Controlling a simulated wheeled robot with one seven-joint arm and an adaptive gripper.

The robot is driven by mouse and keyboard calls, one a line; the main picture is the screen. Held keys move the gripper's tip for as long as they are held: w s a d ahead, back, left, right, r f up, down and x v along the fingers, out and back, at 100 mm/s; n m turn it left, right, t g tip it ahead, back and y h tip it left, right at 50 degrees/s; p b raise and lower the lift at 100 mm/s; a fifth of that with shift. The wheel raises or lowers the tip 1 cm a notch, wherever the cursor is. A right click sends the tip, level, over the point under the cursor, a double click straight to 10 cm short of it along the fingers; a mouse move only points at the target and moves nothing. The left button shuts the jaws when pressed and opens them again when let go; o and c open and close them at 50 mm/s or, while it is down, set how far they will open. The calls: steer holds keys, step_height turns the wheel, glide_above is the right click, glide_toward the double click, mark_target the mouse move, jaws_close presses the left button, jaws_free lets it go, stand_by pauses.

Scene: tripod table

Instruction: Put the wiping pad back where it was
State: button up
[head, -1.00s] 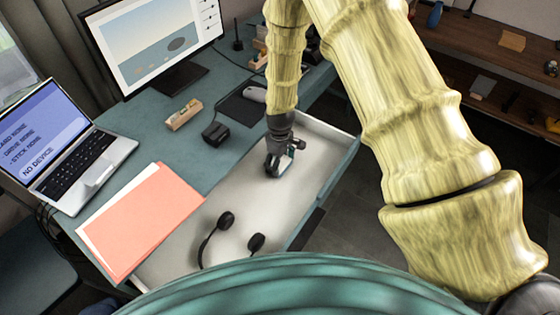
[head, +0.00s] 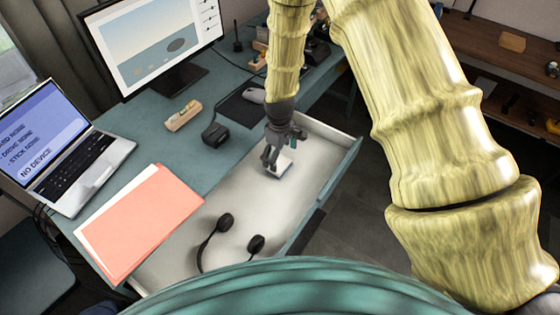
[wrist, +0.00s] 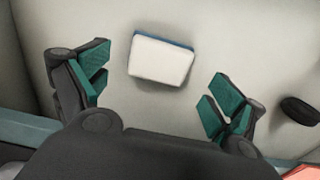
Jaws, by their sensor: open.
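The wiping pad (wrist: 160,62), white with a blue edge, lies flat on the pale floor of the open drawer (head: 322,135). In the head view the pad (head: 280,168) shows just beside and below my fingers. My gripper (wrist: 158,92) is open and empty, with teal finger pads spread wide. In the wrist view the pad lies between and ahead of the fingertips, touching neither. My gripper (head: 272,158) hangs over the drawer in the head view.
A black headset (head: 228,238) lies in the drawer's near part; part of it shows in the wrist view (wrist: 300,110). Pink folders (head: 140,220) overhang the drawer's left side. The laptop (head: 75,150), black box (head: 215,134) and mouse (head: 252,95) are on the desk. The drawer floor around the pad is clear.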

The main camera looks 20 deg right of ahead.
mark_target(280, 164)
step_height(280, 164, up, 8)
steer(key=b, duration=0.1)
steer(key=shift+f, duration=0.25)
stand_by(0.4)
